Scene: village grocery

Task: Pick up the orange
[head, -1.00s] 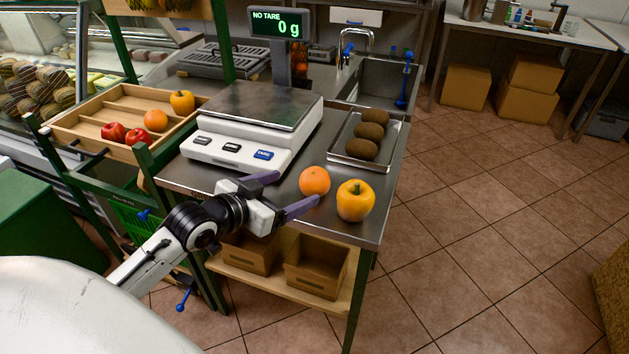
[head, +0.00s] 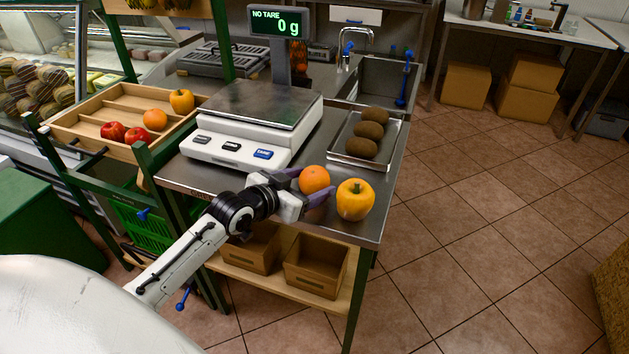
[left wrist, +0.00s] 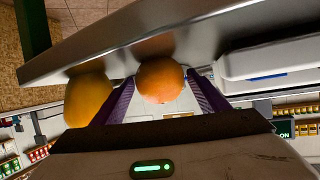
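An orange (head: 314,179) sits on the steel counter near its front edge, between the scale and a yellow bell pepper. My left gripper (head: 312,184) is open around it, with one purple finger on each side. In the left wrist view the orange (left wrist: 160,80) lies between the two fingertips (left wrist: 160,92), with the finger on the scale side very close to it. I cannot tell whether either finger touches it. My right gripper is in neither view. Another orange (head: 155,120) lies in the wooden tray at the left.
The yellow pepper (head: 355,199) stands just right of the gripper, also in the left wrist view (left wrist: 88,100). The scale (head: 248,135) reads 0 g. A metal tray (head: 345,158) holds brown fruits. The wooden tray (head: 75,132) also holds red fruits and a yellow pepper.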

